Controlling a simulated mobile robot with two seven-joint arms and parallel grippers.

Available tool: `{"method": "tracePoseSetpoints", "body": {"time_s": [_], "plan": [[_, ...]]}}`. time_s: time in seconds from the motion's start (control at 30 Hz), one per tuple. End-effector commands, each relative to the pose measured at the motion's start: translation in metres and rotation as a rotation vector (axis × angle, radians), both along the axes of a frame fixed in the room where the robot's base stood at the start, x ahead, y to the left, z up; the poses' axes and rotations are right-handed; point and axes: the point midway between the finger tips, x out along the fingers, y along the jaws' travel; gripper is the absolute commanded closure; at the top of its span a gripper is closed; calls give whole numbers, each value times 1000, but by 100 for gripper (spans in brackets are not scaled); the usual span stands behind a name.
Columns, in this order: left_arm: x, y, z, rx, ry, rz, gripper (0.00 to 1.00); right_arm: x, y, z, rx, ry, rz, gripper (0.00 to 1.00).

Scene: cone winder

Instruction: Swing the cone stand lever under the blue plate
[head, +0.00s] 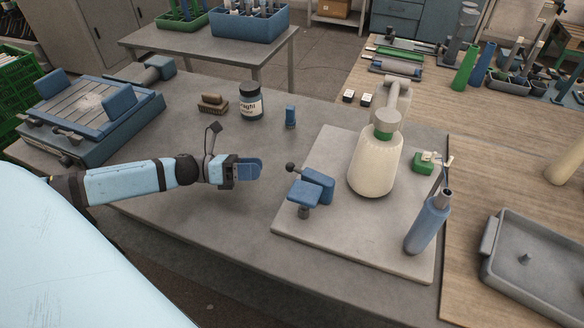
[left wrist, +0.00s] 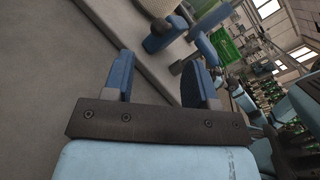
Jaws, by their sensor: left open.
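The cone stand is a small blue assembly on the pale base board (head: 350,255). Its blue plate (head: 304,193) lies beside an upright blue block (head: 319,184). A short lever with a dark ball knob (head: 291,167) sticks out toward my gripper. My left gripper (head: 257,169) is level with the knob, a short way to its left, and touches nothing. In the left wrist view its two blue fingers (left wrist: 159,82) are apart with nothing between them. Blue stand parts (left wrist: 160,38) show beyond the fingertips; I cannot clearly tell plate from lever there. My right gripper is not in view.
A cream cone (head: 375,165) stands behind the blue parts on the board. A blue cylinder (head: 428,225) stands at the board's right. A dark jar (head: 251,102), a brush (head: 213,104) and a small blue piece (head: 291,117) stand behind my gripper. The grey table in front is clear.

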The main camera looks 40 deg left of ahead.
Motion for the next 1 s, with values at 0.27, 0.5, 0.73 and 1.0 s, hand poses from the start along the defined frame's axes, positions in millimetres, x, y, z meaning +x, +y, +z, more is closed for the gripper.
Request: {"method": "tracePoseSetpoints", "body": {"time_s": [0.27, 0.5, 0.73, 1.0], "plan": [[28, -36, 1, -2, -3, 0, 48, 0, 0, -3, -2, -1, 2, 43], [47, -61, 1, -2, -1, 0, 48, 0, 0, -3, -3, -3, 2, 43], [55, -72, 0, -1, 1, 1, 48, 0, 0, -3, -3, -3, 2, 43], [55, -73, 0, -1, 2, 1, 48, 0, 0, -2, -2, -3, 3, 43]]}}
